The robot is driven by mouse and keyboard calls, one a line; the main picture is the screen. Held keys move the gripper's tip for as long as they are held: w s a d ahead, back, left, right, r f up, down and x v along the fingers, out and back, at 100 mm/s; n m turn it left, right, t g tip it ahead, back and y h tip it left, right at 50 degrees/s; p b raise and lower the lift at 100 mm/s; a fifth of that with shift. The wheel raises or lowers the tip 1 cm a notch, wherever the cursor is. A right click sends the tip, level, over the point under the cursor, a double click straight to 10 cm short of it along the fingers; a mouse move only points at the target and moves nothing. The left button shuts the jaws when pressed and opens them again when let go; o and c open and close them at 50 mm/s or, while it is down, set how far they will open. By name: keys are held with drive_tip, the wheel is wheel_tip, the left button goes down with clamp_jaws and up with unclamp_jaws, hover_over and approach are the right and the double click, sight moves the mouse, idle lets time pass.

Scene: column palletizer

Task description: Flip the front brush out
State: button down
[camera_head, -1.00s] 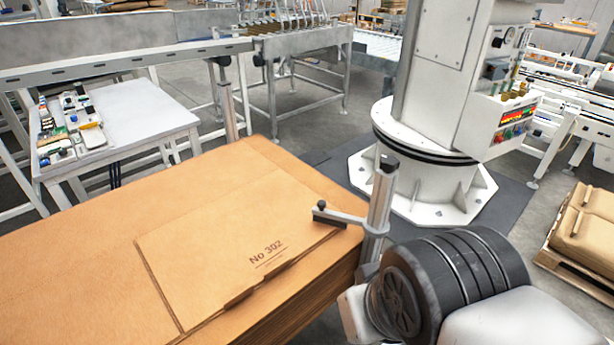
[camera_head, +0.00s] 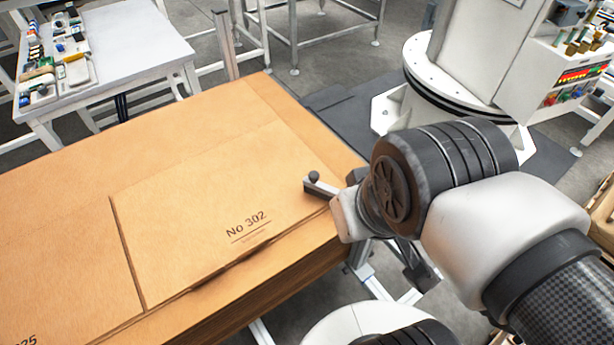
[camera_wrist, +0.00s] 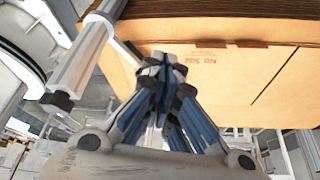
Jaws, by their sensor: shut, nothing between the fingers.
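The front brush (camera_head: 318,186) is a short bar with a dark knob at its end. In the head view it lies over the right edge of the cardboard stack (camera_head: 190,210), by the sheet marked "No 302". My wrist hides its post in that view. In the wrist view a metal post (camera_wrist: 82,55) with a black end stands left of my gripper (camera_wrist: 165,62). My gripper is shut and empty, with its fingertips in front of the cardboard. I cannot make out the brush bar there, nor whether my fingers touch it. My wrist largely hides the gripper in the head view.
A white table (camera_head: 125,45) with small parts stands at the back left. A white column base (camera_head: 455,80) with a control panel stands behind my arm. Another upright post (camera_head: 226,45) stands at the stack's far edge. Grey floor shows between the stack and the column.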

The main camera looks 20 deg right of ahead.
drive_tip(key=w+a+f+n+p, duration=0.1)
drive_tip(key=w+f+n+p, duration=0.1)
drive_tip(key=w+n, duration=0.3)
drive_tip(key=w+a+f+n+g+h+p, duration=0.1)
drive_tip(key=w+n+p, duration=0.4)
drive_tip(key=n, duration=0.9)
drive_tip(key=w+a+f+n+g+p, duration=0.1)
drive_tip(key=w+f+n+p, duration=0.2)
drive_tip(key=w+n, duration=0.3)
drive_tip(key=f+n, duration=0.1)
drive_tip(key=n, duration=0.2)
drive_tip(key=shift+a+n, duration=0.25)
drive_tip(key=shift+n, duration=0.15)
drive_tip(key=b, duration=0.6)
hover_over(331, 191)
drive_tip(key=a, duration=0.6)
drive_tip(key=s+a+x, duration=0.1)
drive_tip(key=s+x, duration=0.1)
drive_tip(key=x, duration=0.8)
drive_tip(key=shift+f, duration=0.3)
drive_tip(key=shift+w+d+h, duration=0.1)
drive_tip(key=shift+w+h, duration=0.05)
drive_tip(key=shift+h, duration=0.15)
